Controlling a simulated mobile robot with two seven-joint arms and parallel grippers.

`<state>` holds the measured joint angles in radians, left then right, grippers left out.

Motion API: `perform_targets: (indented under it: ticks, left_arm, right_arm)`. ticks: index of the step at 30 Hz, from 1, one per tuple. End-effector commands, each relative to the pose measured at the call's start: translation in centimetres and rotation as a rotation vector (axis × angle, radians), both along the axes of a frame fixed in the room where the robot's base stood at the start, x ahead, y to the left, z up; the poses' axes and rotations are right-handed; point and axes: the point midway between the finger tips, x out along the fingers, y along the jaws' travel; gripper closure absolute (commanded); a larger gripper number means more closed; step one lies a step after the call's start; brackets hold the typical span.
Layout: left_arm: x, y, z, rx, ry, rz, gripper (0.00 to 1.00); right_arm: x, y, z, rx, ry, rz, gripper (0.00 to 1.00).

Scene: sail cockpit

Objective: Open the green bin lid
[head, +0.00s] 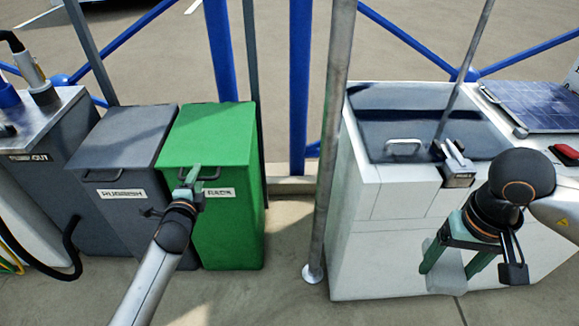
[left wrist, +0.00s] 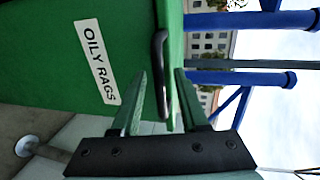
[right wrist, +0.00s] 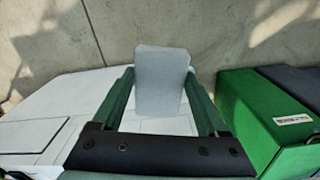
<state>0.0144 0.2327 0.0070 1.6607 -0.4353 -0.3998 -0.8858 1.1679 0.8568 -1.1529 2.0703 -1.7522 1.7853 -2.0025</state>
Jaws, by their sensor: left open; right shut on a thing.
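The green bin (head: 228,232) stands on the floor left of centre, labelled OILY RAGS in the left wrist view. Its flat green lid (head: 212,132) lies closed on top, with a dark bar handle (head: 212,177) on the front edge. My left gripper (head: 192,177) is at that handle. In the left wrist view the handle (left wrist: 160,70) reaches between the open green fingers (left wrist: 163,88); whether they touch it I cannot tell. My right gripper (head: 447,270) is well to the right, shut on a flat pale grey piece (right wrist: 161,82) with rounded corners.
A grey rubbish bin (head: 118,215) stands directly left of the green one. A metal pole (head: 330,150) and a white cockpit unit (head: 365,240) stand to the right, with a glossy dark hatch (head: 420,110) on top. Blue railings run behind. Floor between bin and pole is clear.

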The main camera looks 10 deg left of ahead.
Motion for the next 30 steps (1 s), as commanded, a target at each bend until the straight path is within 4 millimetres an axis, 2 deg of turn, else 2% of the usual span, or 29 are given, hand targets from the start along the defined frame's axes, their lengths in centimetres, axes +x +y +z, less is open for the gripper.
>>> perform_targets:
  ticks: [3, 14, 30]
  left_arm:
    - [-0.02, 0.01, 0.0, 0.0, 0.0, 0.0, 0.58]
    - [-0.04, 0.0, 0.0, 0.0, 0.0, 0.0, 0.99]
    - [-0.06, 0.0, -0.02, -0.001, 0.0, 0.0, 1.0]
  right_arm:
    - [0.0, 0.01, 0.02, 0.0, 0.0, 0.0, 0.68]
    - [0.0, 0.01, 0.02, 0.0, 0.0, 0.0, 0.68]
    - [0.0, 0.01, 0.02, 0.0, 0.0, 0.0, 0.68]
